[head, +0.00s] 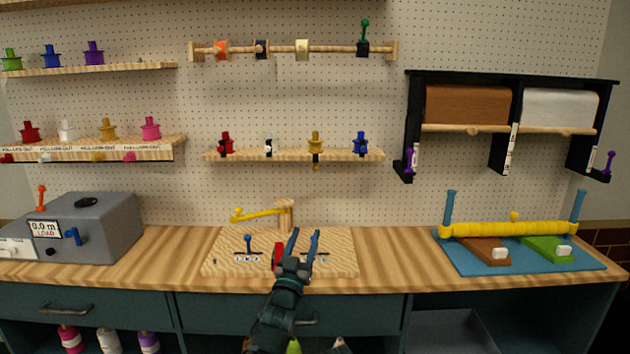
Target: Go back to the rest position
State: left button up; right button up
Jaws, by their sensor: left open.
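My left gripper (302,244) is in the middle of the head view, over the front part of a wooden board (225,262) on the counter. Its two blue-grey fingers point away from me and stand apart, with nothing seen between them. A red part (278,256) shows just left of the fingers; I cannot tell if they touch. A blue-knobbed lever (249,243) stands on the board to the left. A post with a yellow arm (258,214) rises at the board's back. My right gripper is not in view.
A grey machine (100,222) stands at the left of the counter (395,258). A blue mat (465,265) with a yellow roller (510,229) lies at the right. Spool shelves (295,155) and a black paper-roll rack (410,110) hang on the pegboard. Bare counter lies between board and mat.

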pick_arm(q)
jog(key=s+f+g+y+p, duration=0.2)
jog(key=s+f+g+p, duration=0.15)
jog(key=f+g, duration=0.35)
jog(key=s+f+g+y+p, duration=0.25)
jog(key=s+f+g, duration=0.25)
jog(key=f, duration=0.4)
jog(key=s+a+f+g+y+p, duration=0.1)
jog(key=s+g, duration=0.4)
jog(key=s, duration=0.6)
jog(key=s+a+f+m+g+y+p, duration=0.1)
jog(key=s+g, duration=0.4)
jog(key=s, duration=0.6)
notch_tip(320, 180, down, 2)
jog(key=shift+a+f+p, duration=0.15)
jog(key=shift+a+p, duration=0.55)
jog(key=shift+p, duration=0.35)
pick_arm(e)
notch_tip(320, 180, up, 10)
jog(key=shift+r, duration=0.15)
pick_arm(q)
jog(key=shift+s+f+y, duration=0.1)
jog(key=shift+y, duration=0.15)
